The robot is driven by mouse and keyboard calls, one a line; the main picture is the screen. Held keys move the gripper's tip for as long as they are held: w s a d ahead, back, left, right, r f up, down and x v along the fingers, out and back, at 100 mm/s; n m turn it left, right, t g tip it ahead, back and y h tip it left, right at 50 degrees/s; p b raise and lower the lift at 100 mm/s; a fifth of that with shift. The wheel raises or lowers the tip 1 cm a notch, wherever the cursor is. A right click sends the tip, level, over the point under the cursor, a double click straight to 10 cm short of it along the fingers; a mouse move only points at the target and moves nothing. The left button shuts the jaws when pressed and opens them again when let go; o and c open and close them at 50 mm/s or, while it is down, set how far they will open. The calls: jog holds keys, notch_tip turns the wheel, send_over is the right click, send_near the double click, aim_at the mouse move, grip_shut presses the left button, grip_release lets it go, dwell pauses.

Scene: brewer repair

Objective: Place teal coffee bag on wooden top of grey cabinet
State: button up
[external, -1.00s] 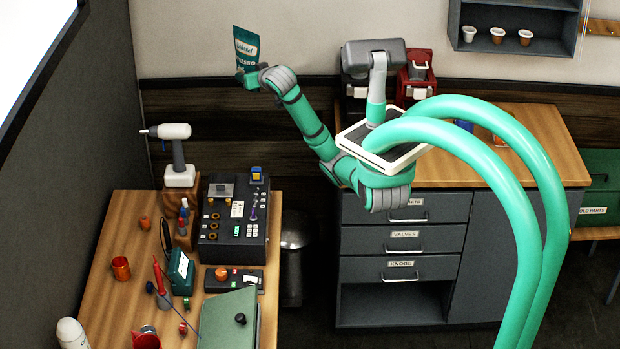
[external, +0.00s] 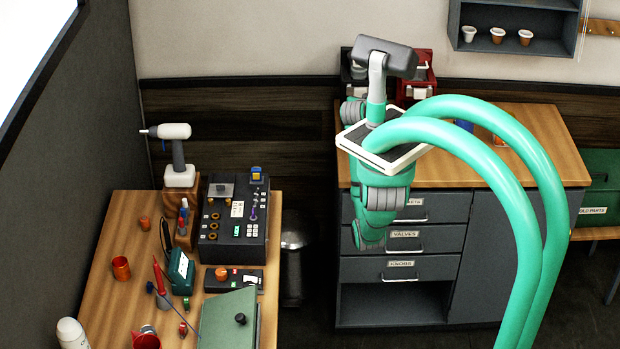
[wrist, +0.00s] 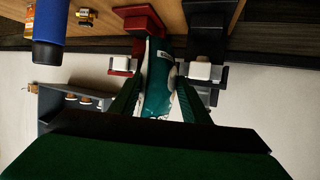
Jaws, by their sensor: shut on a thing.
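The teal coffee bag (wrist: 157,80) shows in the wrist view, pinched between the two fingers of my gripper (wrist: 160,98), which is shut on it. In the external view the bag and my gripper are hidden behind my own head and arm. The grey cabinet (external: 400,268) stands at the right in the external view, with labelled drawers and a wooden top (external: 548,130). The wooden top also shows along the upper edge of the wrist view (wrist: 112,10). I cannot tell whether the bag touches it.
A red machine (external: 418,82) and a dark machine (external: 356,75) stand at the top's back left. In the wrist view a blue cylinder (wrist: 48,30), an orange can (wrist: 15,20) and a brass piece (wrist: 87,16) are nearby. A wall shelf (external: 515,30) holds cups. The top's right part looks clear.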

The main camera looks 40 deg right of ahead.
jog(key=s+d+f+m+g+h, duration=0.1)
jog(key=s+d+f+m+g, duration=0.2)
jog(key=s, duration=0.5)
jog(key=s+d+f+m+g, duration=0.1)
jog(key=s+d+f, duration=0.25)
jog(key=s, duration=0.45)
jog(key=shift+w+a+f, duration=0.1)
jog(key=shift+a+f, duration=0.05)
jog(key=shift+f, duration=4.1)
jog(key=shift+f, duration=0.15)
jog(key=o, duration=1.5)
jog(key=shift+r, duration=0.25)
jog(key=v, duration=1.2)
